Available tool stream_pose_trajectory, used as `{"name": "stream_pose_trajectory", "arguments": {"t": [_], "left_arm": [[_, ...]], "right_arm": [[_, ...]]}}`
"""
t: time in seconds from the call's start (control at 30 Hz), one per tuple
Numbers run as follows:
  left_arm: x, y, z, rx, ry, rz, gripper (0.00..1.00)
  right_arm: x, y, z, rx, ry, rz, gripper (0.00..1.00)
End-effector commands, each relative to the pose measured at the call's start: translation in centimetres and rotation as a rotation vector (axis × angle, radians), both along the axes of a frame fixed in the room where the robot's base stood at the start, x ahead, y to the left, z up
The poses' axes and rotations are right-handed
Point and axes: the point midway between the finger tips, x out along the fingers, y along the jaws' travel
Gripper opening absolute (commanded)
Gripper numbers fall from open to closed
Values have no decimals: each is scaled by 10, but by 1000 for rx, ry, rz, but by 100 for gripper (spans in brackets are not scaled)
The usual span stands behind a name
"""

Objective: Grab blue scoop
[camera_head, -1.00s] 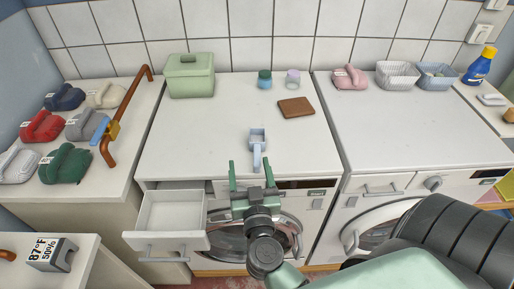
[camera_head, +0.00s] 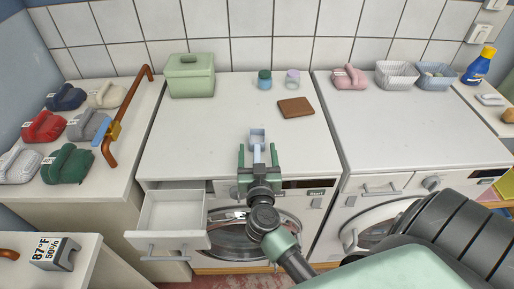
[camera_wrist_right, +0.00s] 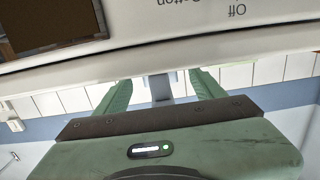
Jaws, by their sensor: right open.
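The pale blue scoop (camera_head: 257,134) lies on top of the left white machine (camera_head: 215,125) near its front edge. Its square cup points to the back wall and its handle points toward me. My right gripper (camera_head: 258,150) is open at the front edge, with one green finger on each side of the handle. In the right wrist view a pale blue part of the scoop (camera_wrist_right: 160,88) shows between the open fingers, with gaps on both sides. The rear of the handle is partly hidden by the gripper. My left gripper is not in view.
An open white drawer (camera_head: 170,212) juts out at the left below the machine top. A green box (camera_head: 190,77), two small jars (camera_head: 265,79) (camera_head: 292,79) and a brown board (camera_head: 296,107) stand farther back. The top around the scoop is clear.

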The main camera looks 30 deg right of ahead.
Motion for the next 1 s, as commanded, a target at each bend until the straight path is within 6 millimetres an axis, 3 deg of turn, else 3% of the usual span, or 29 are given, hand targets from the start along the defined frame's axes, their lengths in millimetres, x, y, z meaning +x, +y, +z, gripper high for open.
{"name": "stream_pose_trajectory", "arguments": {"t": [0.07, 0.2, 0.3, 0.67, 0.87, 1.0], "left_arm": [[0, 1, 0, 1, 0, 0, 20], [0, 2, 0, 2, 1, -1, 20], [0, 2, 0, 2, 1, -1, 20], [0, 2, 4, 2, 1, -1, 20], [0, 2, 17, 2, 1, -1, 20], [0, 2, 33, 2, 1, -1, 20]], "right_arm": [[0, 0, 0, 0, 0, 0, 66], [0, 0, 0, -1, -1, 0, 27], [0, 0, 0, -1, -1, 0, 4], [0, 0, 8, -1, -2, 0, 3], [0, 0, 36, 1, -4, 0, 3], [0, 1, 74, -1, -7, 1, 3]]}}
